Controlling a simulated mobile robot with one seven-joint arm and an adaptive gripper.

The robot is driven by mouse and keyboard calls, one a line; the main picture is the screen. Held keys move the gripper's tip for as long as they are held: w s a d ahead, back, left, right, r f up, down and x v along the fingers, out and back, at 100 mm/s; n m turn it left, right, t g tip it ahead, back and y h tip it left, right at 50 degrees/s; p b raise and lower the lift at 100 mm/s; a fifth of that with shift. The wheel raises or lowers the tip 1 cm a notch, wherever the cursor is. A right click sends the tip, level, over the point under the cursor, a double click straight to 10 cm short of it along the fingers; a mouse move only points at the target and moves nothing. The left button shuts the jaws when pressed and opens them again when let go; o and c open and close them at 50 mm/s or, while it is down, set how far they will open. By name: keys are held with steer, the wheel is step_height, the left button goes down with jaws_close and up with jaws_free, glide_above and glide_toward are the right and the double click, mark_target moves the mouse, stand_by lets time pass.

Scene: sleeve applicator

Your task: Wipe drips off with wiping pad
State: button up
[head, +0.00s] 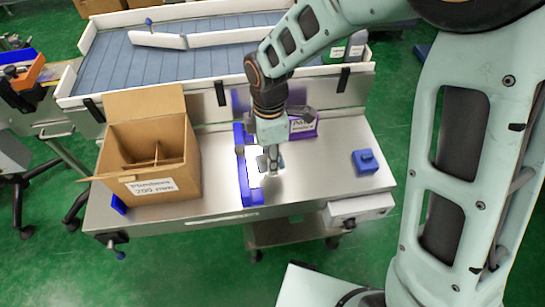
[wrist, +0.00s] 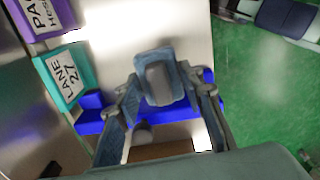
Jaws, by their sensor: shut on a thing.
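In the wrist view, the wiping pad (wrist: 158,62), blue-grey with a raised grey grip, sits between the fingers of my gripper (wrist: 162,92). My gripper is shut on it. In the head view, my gripper (head: 270,160) is low over the steel table (head: 215,185), beside a bright blue frame (head: 243,165); the pad is mostly hidden there. In the wrist view, the blue frame (wrist: 92,122) passes behind the fingers. I cannot make out any drips in either view, and I cannot tell whether the pad touches a surface.
An open cardboard box (head: 150,150) with dividers stands left on the table. A purple labelled box (head: 303,126) is behind my gripper, and a teal "LANE 27" box (wrist: 64,80) shows in the wrist view. A blue block (head: 366,162) sits right. A conveyor (head: 180,68) runs behind.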

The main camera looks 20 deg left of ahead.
steer(key=shift+r+p, duration=0.6)
steer(key=shift+r, duration=0.55)
